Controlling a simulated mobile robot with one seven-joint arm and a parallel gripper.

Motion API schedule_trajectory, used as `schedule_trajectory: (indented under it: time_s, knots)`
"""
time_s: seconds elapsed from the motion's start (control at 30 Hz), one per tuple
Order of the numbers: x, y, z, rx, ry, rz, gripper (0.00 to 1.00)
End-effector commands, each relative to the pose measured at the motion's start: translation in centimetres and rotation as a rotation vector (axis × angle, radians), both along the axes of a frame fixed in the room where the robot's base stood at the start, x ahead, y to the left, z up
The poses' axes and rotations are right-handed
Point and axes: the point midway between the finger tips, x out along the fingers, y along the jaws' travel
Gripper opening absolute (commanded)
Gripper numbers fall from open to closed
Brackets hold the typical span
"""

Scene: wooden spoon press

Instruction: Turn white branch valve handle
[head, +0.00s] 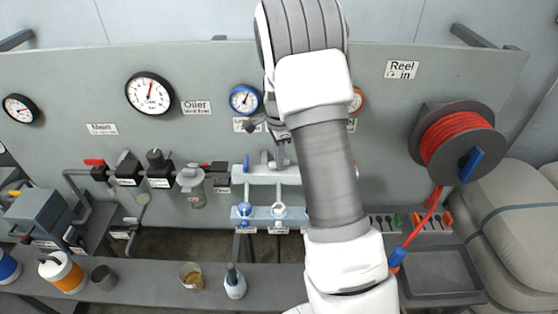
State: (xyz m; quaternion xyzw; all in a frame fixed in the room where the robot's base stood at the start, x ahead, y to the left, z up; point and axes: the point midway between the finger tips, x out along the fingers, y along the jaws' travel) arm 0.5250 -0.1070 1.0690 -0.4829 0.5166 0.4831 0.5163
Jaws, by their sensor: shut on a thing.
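A pale manifold (262,176) on the grey panel carries two branches, one blue and one white. The blue branch's small upright handle (246,163) shows at the left, above a blue round fitting (244,210). The white branch has a white round fitting (279,211) below. My gripper (279,153) reaches down to the top of the white branch and is shut on its valve handle. The handle is mostly hidden by the gripper, so its angle cannot be told. My arm covers the manifold's right end.
A gauge (244,99) and a partly covered orange-rimmed gauge (356,102) sit above the manifold. Filter units (160,168) line the left. A red hose reel (457,143) juts out at the right. A bench (150,277) below holds a jar (192,276) and a bottle (235,282).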

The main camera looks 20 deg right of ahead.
Motion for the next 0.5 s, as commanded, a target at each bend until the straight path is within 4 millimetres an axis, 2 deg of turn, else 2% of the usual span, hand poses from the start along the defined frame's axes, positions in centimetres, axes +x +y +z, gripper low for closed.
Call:
schedule_trajectory:
  time_s: [0.5]
  knots:
    - [0.08,-0.02,-0.06,0.0,-0.004,0.492,0.0]
